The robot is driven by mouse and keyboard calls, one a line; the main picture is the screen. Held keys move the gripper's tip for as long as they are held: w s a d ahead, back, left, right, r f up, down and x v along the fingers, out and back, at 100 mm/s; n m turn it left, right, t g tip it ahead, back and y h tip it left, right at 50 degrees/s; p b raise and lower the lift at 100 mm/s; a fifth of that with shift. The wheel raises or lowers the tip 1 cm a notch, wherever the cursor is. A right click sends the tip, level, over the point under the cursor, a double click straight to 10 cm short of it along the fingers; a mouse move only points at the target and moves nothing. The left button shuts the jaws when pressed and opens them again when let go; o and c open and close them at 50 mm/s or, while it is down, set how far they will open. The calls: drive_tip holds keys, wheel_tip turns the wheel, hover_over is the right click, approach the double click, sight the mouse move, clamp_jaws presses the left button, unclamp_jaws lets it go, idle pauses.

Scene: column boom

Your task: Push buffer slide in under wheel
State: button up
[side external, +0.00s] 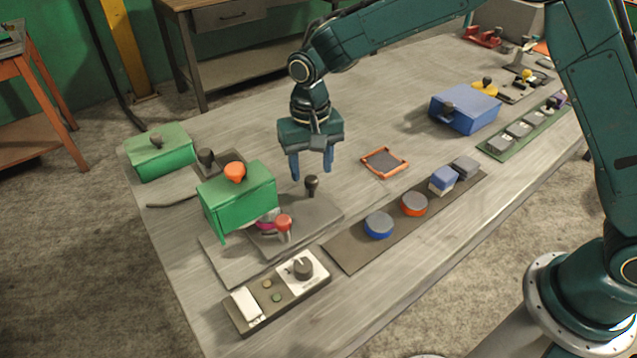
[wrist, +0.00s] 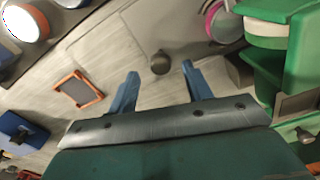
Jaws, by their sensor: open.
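The green buffer housing (side external: 238,197) stands at the left front of the bench, with an orange knob on top. A pinkish wheel (side external: 266,224) shows partly beneath it, and its rim shows in the wrist view (wrist: 214,20). The grey slide (side external: 315,212) lies on a base plate, sticking out to the right of the wheel. Its upright black knob (side external: 311,184) is at the far right end. My gripper (side external: 311,172) points down just above the knob, open and empty. In the wrist view the knob (wrist: 160,63) appears between the fingertips (wrist: 160,73); contact cannot be told.
A red-topped knob (side external: 284,226) stands beside the wheel. A switch box (side external: 278,292) lies in front. An orange-framed tray (side external: 384,162) and a strip with round pads (side external: 378,226) lie to the right. A green box (side external: 160,155) stands behind left.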

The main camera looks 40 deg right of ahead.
wheel_tip(320, 180, up, 11)
drive_tip(key=shift+r, duration=0.15)
idle(0.4)
drive_tip(key=shift+w+d, duration=0.1)
drive_tip(key=c, duration=0.9)
drive_tip(key=shift+w+d+f+m, duration=0.1)
drive_tip(key=shift+d+f+m, duration=0.1)
drive_tip(key=shift+m, duration=0.1)
clamp_jaws()
drive_tip(key=w+d+f+m+y, duration=0.1)
drive_tip(key=d+f+m+y, duration=0.1)
drive_tip(key=d+m, duration=0.3)
drive_tip(key=w+d+f+m+g+y, duration=0.1)
drive_tip(key=d+f+m+y, duration=0.1)
drive_tip(key=d+m, duration=0.3)
drive_tip(key=shift+w+d+f+m, duration=0.3)
drive_tip(key=shift+f+m, duration=0.1)
drive_tip(key=shift+m, duration=0.3)
